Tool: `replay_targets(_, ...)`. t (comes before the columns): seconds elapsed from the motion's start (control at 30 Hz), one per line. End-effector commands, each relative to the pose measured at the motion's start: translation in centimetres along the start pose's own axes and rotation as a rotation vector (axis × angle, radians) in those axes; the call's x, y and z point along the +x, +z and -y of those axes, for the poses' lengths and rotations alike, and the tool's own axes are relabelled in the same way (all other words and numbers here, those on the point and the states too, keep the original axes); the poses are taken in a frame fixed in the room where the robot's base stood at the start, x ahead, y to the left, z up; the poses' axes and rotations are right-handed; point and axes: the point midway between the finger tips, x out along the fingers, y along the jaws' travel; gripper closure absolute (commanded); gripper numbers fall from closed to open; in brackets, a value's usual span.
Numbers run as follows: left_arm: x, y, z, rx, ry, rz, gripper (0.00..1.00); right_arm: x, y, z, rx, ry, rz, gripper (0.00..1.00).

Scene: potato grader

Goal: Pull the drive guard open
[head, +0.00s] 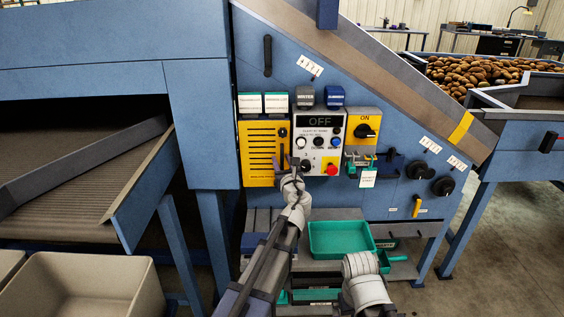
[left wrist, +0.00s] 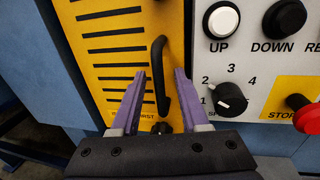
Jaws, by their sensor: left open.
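The drive guard (head: 257,152) is the yellow slotted panel left of the grey control panel, and it looks shut. It also fills the left middle of the left wrist view (left wrist: 110,55). Its black upright bar handle (left wrist: 160,75) stands near its right edge. My left gripper (head: 281,163) is at the guard's lower right. In the left wrist view its purple fingers (left wrist: 160,78) are open, one on each side of the handle, with gaps showing on both sides. Contact with the handle is not visible. My right arm shows at the lower middle of the head view, but its gripper jaws do not.
The control panel (head: 318,146) with knobs and a red stop button (head: 332,170) is close to the right of the guard. A second yellow panel (head: 363,126) has a black knob. A green tray (head: 340,238) lies below. A beige bin (head: 82,285) stands at lower left.

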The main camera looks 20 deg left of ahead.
Motion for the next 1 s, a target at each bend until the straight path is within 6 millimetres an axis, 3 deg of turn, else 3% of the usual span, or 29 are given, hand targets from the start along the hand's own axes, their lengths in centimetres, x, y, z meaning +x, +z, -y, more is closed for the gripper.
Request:
replay_targets(0.23, 0.09, 0.00, -0.03, 0.000, 0.000, 0.000, 0.56, 0.00, 0.00, 0.00, 0.000, 0.000, 0.000, 0.00)
replay_targets(0.63, 0.07, 0.00, -0.03, 0.000, 0.000, 0.000, 1.00, 0.00, 0.00, 0.00, 0.000, 0.000, 0.000, 0.00)
replay_targets(1.0, 0.07, 0.00, -0.03, 0.000, 0.000, 0.000, 1.00, 0.00, 0.00, 0.00, 0.000, 0.000, 0.000, 0.00)
